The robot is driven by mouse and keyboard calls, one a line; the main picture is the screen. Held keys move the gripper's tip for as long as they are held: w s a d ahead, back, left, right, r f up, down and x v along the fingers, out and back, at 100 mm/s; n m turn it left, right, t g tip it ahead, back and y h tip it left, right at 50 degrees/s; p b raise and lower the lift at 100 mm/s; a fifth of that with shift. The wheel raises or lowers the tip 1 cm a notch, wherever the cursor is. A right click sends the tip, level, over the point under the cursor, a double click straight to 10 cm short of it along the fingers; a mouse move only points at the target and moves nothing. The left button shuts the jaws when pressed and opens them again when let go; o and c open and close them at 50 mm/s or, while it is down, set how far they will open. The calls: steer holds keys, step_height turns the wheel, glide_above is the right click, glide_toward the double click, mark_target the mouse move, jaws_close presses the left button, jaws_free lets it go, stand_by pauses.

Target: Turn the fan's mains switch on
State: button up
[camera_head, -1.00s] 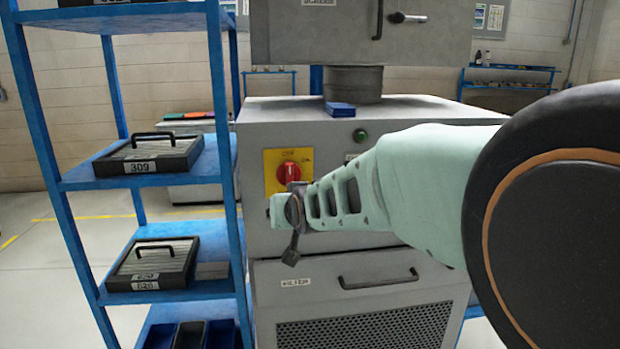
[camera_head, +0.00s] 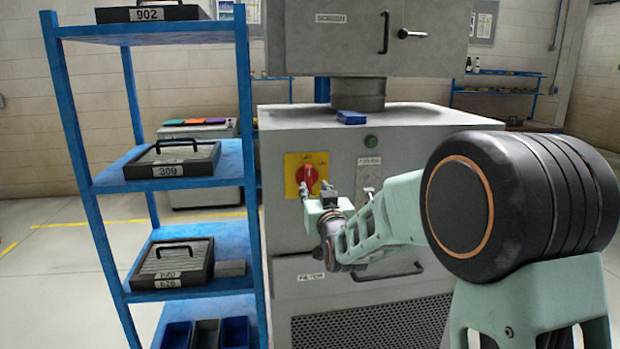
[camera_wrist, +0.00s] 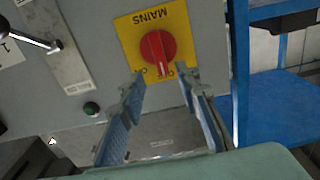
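The mains switch is a red rotary knob (camera_head: 308,175) on a yellow plate (camera_head: 291,189) on the front of the grey cabinet (camera_head: 280,238). In the wrist view the red knob (camera_wrist: 158,52) sits beyond my fingertips, and the yellow plate (camera_wrist: 127,27) reads MAINS. The white mark on the knob points toward the lower side of the plate in that view; the small position labels are hard to read. My gripper (camera_head: 318,190) is just in front of the knob. In the wrist view my gripper (camera_wrist: 163,80) is open, its two fingers apart with nothing between them.
A green button (camera_head: 371,141) and a labelled plate (camera_head: 368,178) are right of the switch. A blue shelf rack (camera_head: 85,150) with labelled cases stands close on the left. A blue box (camera_head: 351,117) lies on the cabinet top. A filter drawer (camera_head: 340,285) is below.

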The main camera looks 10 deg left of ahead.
mark_target(309, 177)
steer(key=p+x, duration=0.2)
steer(key=x, duration=0.7)
steer(key=shift+f, duration=0.1)
steer(key=shift+c, duration=0.2)
jaws_close()
